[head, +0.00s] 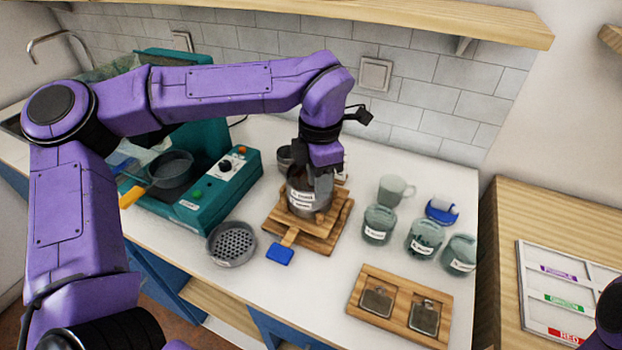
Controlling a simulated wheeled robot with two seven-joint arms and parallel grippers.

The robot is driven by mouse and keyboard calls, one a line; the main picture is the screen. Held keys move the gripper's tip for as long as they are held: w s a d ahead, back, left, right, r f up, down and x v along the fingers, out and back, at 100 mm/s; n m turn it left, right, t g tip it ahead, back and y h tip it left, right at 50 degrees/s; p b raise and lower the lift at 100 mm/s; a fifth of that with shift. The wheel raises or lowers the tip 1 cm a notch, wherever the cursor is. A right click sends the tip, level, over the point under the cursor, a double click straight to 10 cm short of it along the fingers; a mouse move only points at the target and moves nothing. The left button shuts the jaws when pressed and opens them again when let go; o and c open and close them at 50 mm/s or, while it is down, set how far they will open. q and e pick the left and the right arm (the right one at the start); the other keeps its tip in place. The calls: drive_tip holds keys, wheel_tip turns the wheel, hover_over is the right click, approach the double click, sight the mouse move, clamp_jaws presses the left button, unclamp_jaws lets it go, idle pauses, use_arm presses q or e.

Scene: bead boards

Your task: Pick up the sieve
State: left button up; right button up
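The sieve (232,243), a round grey dish with a perforated bottom, sits on the white counter near its front edge, in front of the teal machine. My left gripper (322,188) points down at a labelled metal canister (302,200) on a stacked wooden board, to the right of the sieve and apart from it. Its dark fingers overlap the canister's rim. Whether they are open or shut on it is too small to tell. My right gripper is out of view; only a bit of my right arm shows at the lower right edge.
A teal machine (205,205) with a pan stands left. A blue-ended paddle (280,254) lies beside the sieve. Green jars (378,225), a mug (395,190) and a wooden tray (361,285) with two metal plates stand right. Bare counter lies between the paddle and tray.

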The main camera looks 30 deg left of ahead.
use_arm(q)
drive_tip(key=shift+s+f, duration=0.15)
drive_tip(key=shift+f, duration=0.6)
drive_tip(key=shift+s, duration=0.1)
clamp_jaws()
drive_tip(key=shift+r, duration=0.1)
